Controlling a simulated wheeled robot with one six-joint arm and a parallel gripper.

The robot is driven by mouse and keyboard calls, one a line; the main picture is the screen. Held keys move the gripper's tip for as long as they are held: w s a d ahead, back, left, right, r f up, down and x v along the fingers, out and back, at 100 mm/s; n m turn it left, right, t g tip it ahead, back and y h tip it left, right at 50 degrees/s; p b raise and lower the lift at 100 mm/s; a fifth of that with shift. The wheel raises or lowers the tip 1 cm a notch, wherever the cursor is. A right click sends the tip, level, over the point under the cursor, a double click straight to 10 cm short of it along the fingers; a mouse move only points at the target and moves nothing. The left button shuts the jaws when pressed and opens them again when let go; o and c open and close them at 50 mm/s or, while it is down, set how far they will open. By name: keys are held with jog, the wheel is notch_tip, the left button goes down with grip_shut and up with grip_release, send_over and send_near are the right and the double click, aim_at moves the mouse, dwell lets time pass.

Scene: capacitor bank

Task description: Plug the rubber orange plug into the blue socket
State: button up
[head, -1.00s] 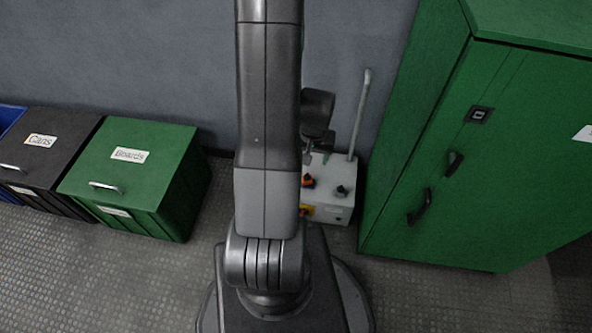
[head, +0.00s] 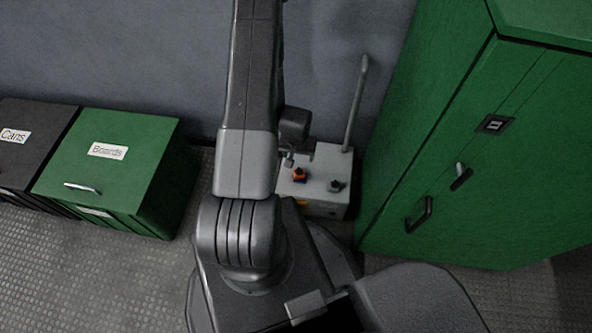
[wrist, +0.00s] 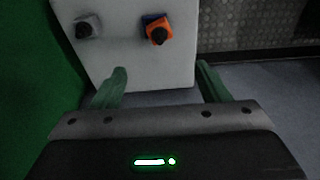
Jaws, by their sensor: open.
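The orange plug (wrist: 160,33), with a dark knob, sits on the pale face of a box in the wrist view. A blue part, apparently the blue socket (wrist: 149,18), shows just behind its upper left edge; I cannot tell whether the plug is seated in it. The orange plug also shows on the box in the head view (head: 299,175). My gripper (wrist: 161,80) is open and empty, its two green fingers apart below the plug in the wrist view, not touching it.
A green cabinet (head: 480,160) stands close at right. The green "Boards" bin (head: 115,165) and a dark "Cans" bin (head: 35,150) stand left. Floor between is clear.

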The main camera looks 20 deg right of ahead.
aim_at(299, 168)
jog(key=f+b, duration=0.1)
jog(key=f, duration=0.1)
jog(key=f+b, duration=0.2)
jog(key=f, duration=0.1)
jog(key=w+f+b, duration=0.1)
jog(key=f, duration=0.2)
jog(key=shift+d+f+b, duration=0.25)
jog(key=shift+d+b, duration=0.05)
jog(key=shift+d, duration=0.05)
jog(key=f, duration=0.1)
jog(key=f+b, duration=0.1)
jog(key=f, duration=0.1)
jog(key=f+b, duration=0.1)
jog(key=f, duration=0.1)
jog(key=shift+w+d+f, duration=0.1)
jog(key=shift+w+d, duration=0.05)
jog(key=shift+w, duration=0.15)
jog(key=c, duration=1.1)
jog(key=shift+o, duration=0.2)
notch_tip(299, 168, up, 28)
jog(key=p, duration=2.4)
